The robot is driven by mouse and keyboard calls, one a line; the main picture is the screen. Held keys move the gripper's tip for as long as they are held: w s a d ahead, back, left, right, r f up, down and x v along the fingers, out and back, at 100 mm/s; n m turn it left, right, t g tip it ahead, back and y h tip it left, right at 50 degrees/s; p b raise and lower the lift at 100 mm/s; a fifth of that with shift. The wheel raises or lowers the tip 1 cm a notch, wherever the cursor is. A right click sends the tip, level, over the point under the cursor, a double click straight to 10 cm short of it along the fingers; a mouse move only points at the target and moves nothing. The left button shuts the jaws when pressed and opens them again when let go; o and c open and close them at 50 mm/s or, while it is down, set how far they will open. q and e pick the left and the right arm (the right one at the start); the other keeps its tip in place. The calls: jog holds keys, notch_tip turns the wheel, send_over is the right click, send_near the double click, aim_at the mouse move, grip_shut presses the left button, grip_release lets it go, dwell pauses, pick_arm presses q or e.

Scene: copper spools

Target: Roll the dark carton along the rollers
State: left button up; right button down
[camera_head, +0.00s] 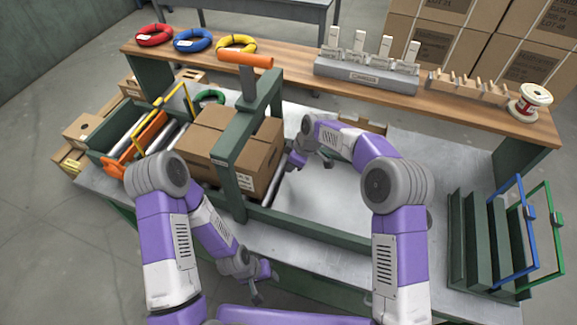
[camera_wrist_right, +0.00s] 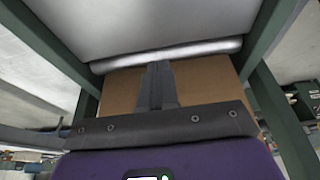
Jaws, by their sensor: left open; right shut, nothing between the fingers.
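The brown carton (camera_head: 262,160) sits on the roller track inside the green gate frame (camera_head: 232,165), whose post hides part of it. I cannot tell whether the brown faces left of the post belong to the same carton. Bare rollers (camera_head: 273,186) show at its right end. My right gripper (camera_head: 291,165) is shut and empty, close to the carton's right face; contact is unclear. In the right wrist view the shut fingers (camera_wrist_right: 157,88) stand in front of the brown carton face (camera_wrist_right: 205,80), with a roller (camera_wrist_right: 165,55) beside it. My left gripper (camera_head: 263,287) is open and empty, low near the bench's front edge.
An orange handle (camera_head: 245,60) tops the gate. Yellow and orange frames (camera_head: 150,132) stand at the track's left end. The wooden shelf (camera_head: 290,75) behind holds coloured coils and a grey block. A green rack (camera_head: 485,245) stands right. The metal bench middle (camera_head: 325,205) is clear.

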pick_arm(q)
notch_tip(320, 180, up, 6)
jog(key=p, duration=0.5)
pick_arm(e)
jog(key=w+a+v, duration=0.1)
jog(key=v, duration=0.9)
jog(key=shift+s+r, duration=0.3)
jog(key=shift+s, duration=0.05)
